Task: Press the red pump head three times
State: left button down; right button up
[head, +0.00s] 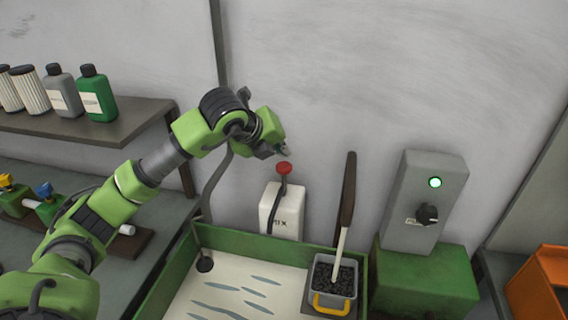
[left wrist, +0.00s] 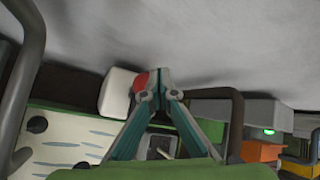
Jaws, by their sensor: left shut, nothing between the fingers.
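The red pump head (head: 284,168) sits on a dark stem on top of a white container (head: 287,213) with dark lettering. The container stands upright against the wall behind the green tray. My left gripper (head: 283,151) is shut and empty, with its fingertips just above the red pump head. In the left wrist view the shut fingertips (left wrist: 155,76) partly cover the red pump head (left wrist: 140,80), and the white container (left wrist: 117,93) lies to its left. I cannot tell whether the fingertips touch the head. My right gripper is not in view.
A green-rimmed tray (head: 262,247) with pale liquid lies in front. A small bin (head: 319,269) with a yellow handle holds a brush (head: 346,200). A grey control box (head: 424,203) with a lit green lamp is at right. A shelf (head: 135,122) with bottles is at left.

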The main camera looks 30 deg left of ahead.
pick_arm(q)
notch_tip(320, 180, up, 4)
jog(key=shift+r+p, duration=0.1)
jog(key=shift+p, duration=0.85)
